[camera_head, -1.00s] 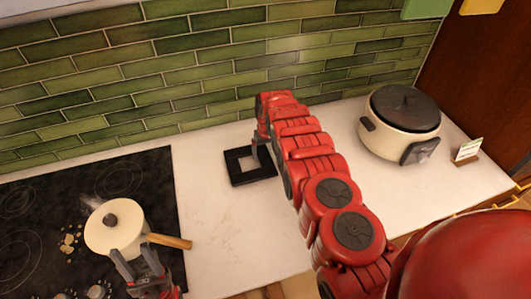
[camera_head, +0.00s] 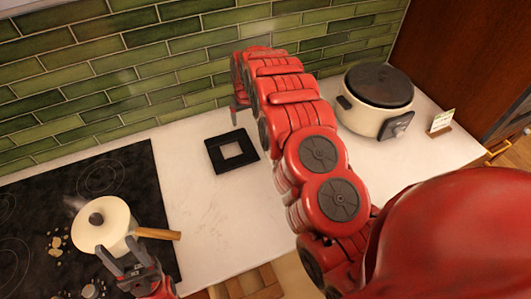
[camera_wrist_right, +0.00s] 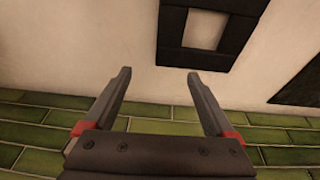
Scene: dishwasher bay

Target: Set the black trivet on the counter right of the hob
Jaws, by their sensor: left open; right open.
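The black trivet (camera_head: 216,156), a square frame with an open middle, lies flat on the white counter (camera_head: 200,215) just right of the black hob (camera_head: 135,172). In the right wrist view the trivet (camera_wrist_right: 171,35) shows beyond the fingertips, with clear space between. My right gripper (camera_wrist_right: 160,78) is open and empty. In the head view the right gripper (camera_head: 236,112) is up near the tiled wall, behind the trivet, mostly hidden by its own arm. My left gripper (camera_head: 124,262) is open at the front of the hob, close to the pot; I cannot tell whether they touch.
A cream pot (camera_head: 103,225) with a wooden handle stands on the hob, with crumbs (camera_head: 57,246) beside it. A cream cooker (camera_head: 372,118) with a dark lid and a small card (camera_head: 440,122) stand at the right. The counter in front of the trivet is clear.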

